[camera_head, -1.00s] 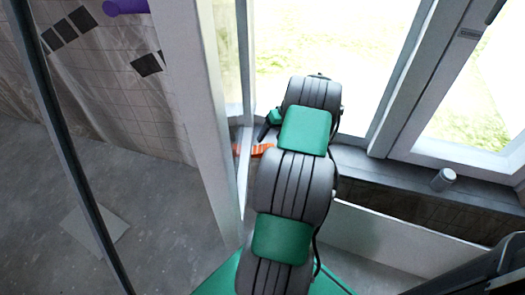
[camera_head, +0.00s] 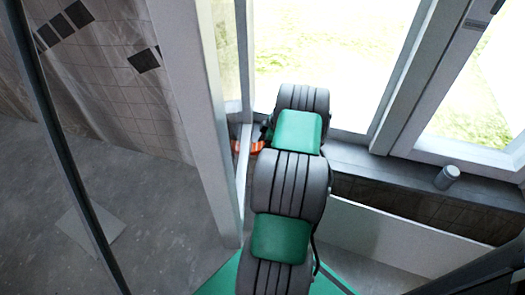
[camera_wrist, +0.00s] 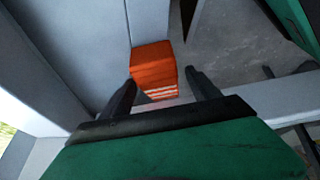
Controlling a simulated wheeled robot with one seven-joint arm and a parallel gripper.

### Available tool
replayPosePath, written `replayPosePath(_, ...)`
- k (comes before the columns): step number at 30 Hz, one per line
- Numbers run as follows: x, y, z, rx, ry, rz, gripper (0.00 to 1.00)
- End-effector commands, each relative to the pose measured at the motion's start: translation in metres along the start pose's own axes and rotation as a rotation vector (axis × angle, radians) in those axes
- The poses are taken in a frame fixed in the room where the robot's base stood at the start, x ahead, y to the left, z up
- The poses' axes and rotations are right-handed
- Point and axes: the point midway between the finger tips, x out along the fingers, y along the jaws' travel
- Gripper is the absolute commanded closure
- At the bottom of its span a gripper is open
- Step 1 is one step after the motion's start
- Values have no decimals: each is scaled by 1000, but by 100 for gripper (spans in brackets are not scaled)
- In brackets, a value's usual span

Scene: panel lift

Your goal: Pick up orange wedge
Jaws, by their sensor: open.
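The orange wedge (camera_wrist: 153,66) shows in the wrist view as an orange block with pale stripes on its lower end. It lies just ahead of my gripper (camera_wrist: 160,87), nearer the left finger. My gripper is open, with a dark finger on each side and nothing held between them. In the head view, a bit of the orange wedge (camera_head: 257,147) shows on the sill beside the white post. My arm hides the rest of it there, and my gripper is hidden too.
A white post (camera_head: 195,110) stands close to the left of my arm. A small grey cylinder (camera_head: 447,176) stands on the window sill (camera_head: 400,182) at right. Window frames rise behind the sill. A thin dark pole (camera_head: 65,150) is at the far left.

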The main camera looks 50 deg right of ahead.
Motion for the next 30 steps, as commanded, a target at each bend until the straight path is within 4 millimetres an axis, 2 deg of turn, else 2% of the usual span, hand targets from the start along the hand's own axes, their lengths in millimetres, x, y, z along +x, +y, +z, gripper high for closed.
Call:
replayPosePath(5,-2,1,0,0,0,2,31)
replayPosePath(27,-2,1,0,0,0,2,91)
replayPosePath(30,-2,1,-1,0,0,2,97)
